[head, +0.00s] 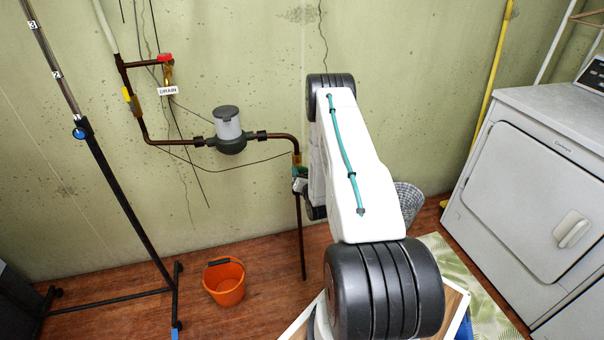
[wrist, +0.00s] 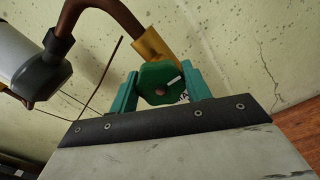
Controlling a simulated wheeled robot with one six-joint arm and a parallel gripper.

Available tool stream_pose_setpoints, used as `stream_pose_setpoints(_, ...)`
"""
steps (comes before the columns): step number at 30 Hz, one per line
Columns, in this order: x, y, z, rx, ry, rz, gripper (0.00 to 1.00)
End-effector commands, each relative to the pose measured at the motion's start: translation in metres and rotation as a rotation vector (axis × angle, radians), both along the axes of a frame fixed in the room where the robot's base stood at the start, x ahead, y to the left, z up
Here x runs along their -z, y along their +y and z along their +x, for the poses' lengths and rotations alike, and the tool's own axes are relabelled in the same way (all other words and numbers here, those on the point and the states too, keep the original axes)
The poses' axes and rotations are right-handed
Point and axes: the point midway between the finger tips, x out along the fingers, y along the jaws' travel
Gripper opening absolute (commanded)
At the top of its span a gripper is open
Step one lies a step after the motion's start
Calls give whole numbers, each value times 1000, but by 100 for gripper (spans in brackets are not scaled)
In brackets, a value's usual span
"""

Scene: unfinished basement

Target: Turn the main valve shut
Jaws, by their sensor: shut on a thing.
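The main valve's round green knob (wrist: 157,84) sits at the end of a brass fitting in the wrist view. A white mark on its face points toward the upper right. The teal fingers of my gripper (wrist: 160,88) stand one on each side of the knob, shut on it. A white tag with partly hidden lettering shows behind the knob. In the head view the green valve (head: 300,172) is small, on the vertical pipe at the wall, and my arm partly hides the gripper there.
Copper pipe with a grey-capped meter (head: 228,130) runs left of the valve. Further left are a red-handled valve (head: 165,58) with a DRAIN tag (head: 168,91) and a yellow handle (head: 127,95). An orange bucket (head: 225,283) stands below; a white dryer (head: 540,190) is at right.

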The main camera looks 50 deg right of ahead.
Motion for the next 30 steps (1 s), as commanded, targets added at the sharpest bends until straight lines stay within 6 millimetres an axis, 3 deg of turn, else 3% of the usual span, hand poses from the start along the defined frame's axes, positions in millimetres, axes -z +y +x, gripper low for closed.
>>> stream_pose_setpoints(11,0,-1,-1,1,-58,95,25)
stream_pose_setpoints(30,1,-2,-1,1,-360,586,25)
